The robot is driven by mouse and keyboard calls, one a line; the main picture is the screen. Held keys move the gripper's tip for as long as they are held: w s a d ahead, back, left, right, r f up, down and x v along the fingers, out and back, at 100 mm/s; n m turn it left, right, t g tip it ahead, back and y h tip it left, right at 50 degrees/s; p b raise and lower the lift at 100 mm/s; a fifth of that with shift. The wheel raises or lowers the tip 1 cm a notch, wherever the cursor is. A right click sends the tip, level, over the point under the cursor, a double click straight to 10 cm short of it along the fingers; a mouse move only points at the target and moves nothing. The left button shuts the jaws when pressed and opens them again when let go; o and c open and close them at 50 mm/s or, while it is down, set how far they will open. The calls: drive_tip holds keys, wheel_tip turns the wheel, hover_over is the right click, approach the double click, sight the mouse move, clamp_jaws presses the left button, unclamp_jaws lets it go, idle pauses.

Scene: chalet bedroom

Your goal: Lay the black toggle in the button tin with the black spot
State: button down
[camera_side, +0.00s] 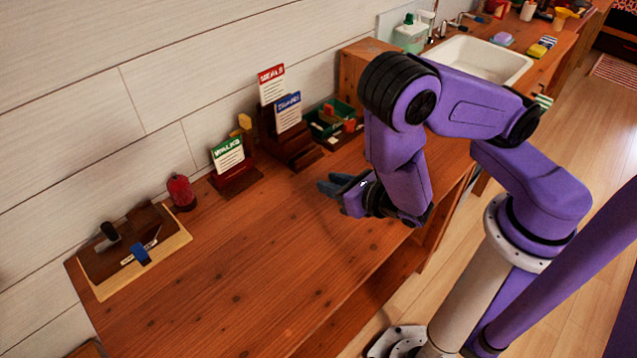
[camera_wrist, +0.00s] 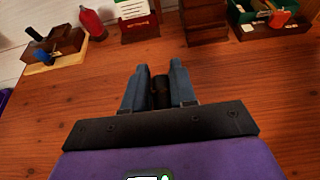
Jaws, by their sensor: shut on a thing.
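My gripper (camera_wrist: 160,88) is shut on a small black piece, which looks like the black toggle (camera_wrist: 161,95); it is held between the two blue-grey fingers in the wrist view. The gripper (camera_side: 328,187) hangs over the right half of the wooden bench in the side view, apart from the things at the wall. The toggle is hidden in the side view. I cannot make out a button tin with a black spot in either view.
A wooden tray (camera_side: 163,262) with black and blue upright pieces lies at the far left of the bench. A red bottle (camera_side: 180,192), card stands (camera_side: 236,180) and a green box (camera_side: 345,112) line the wall. The bench's front and middle (camera_side: 250,260) are clear.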

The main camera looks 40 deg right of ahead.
drive_tip(key=shift+s+d+r, duration=0.15)
drive_tip(key=shift+s, duration=0.15)
drive_tip(key=w+d+r+m+h, duration=0.1)
drive_tip(key=w+d+r, duration=0.3)
drive_tip(key=r, duration=0.5)
drive_tip(key=w+d+r+m+h, duration=0.2)
drive_tip(key=w+d+r+h, duration=0.1)
drive_tip(key=w+d+r, duration=0.2)
wheel_tip(320, 180, up, 4)
drive_tip(key=d, duration=0.2)
drive_tip(key=shift+w+d+r+g, duration=0.15)
drive_tip(key=shift+w+d+g, duration=0.1)
drive_tip(key=shift+d+g, duration=0.05)
